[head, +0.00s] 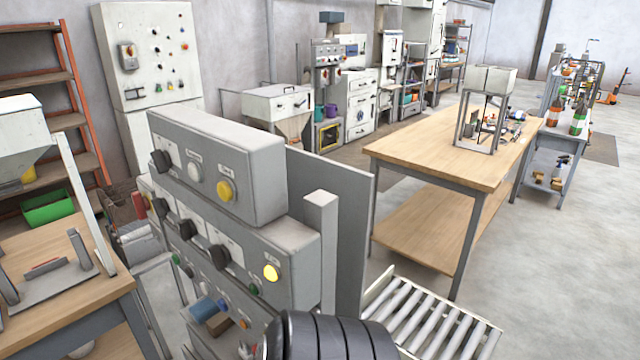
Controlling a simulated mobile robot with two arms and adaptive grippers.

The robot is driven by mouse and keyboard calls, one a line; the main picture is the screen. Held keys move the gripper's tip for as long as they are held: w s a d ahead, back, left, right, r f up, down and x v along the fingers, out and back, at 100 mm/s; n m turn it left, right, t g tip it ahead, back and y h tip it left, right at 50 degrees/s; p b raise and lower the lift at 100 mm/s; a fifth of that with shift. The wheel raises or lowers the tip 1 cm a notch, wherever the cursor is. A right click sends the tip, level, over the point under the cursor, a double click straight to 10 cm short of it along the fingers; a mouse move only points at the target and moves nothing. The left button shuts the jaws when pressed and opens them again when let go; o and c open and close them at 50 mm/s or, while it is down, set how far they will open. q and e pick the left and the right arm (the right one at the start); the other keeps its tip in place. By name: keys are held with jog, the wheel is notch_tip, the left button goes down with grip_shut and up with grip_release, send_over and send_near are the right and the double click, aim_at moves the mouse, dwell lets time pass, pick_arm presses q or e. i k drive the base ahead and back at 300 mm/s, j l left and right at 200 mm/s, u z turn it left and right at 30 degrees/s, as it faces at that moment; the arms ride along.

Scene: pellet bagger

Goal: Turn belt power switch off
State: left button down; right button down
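A grey control panel fills the middle foreground. Its upper box (235,150) carries a black rotary knob (160,161), a white round button (195,172) and a yellow round button (226,190). The lower box (300,250) has a row of black rotary knobs, among them one at its middle (187,230) and one further right (220,257). A bright yellow lamp or button (272,272) sits at that row's right end. The labels are too small to read, so I cannot tell which control is the belt power switch. Neither gripper is visible.
A roller conveyor (430,318) lies right of the panel. A wooden table (420,150) stands behind it. Another wooden bench (70,310) is close at the left. A dark ribbed rounded form covers the bottom middle, hiding part of the panel.

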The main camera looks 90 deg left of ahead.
aim_at(141, 203)
jog(key=u, duration=3.85)
jog(key=i+j+z, duration=0.1)
jog(key=j, duration=0.35)
jog(key=i+j, duration=0.15)
jog(key=j, duration=0.3)
jog(key=i+j+z, duration=0.15)
jog(key=j, duration=0.75)
jog(key=i+z, duration=0.05)
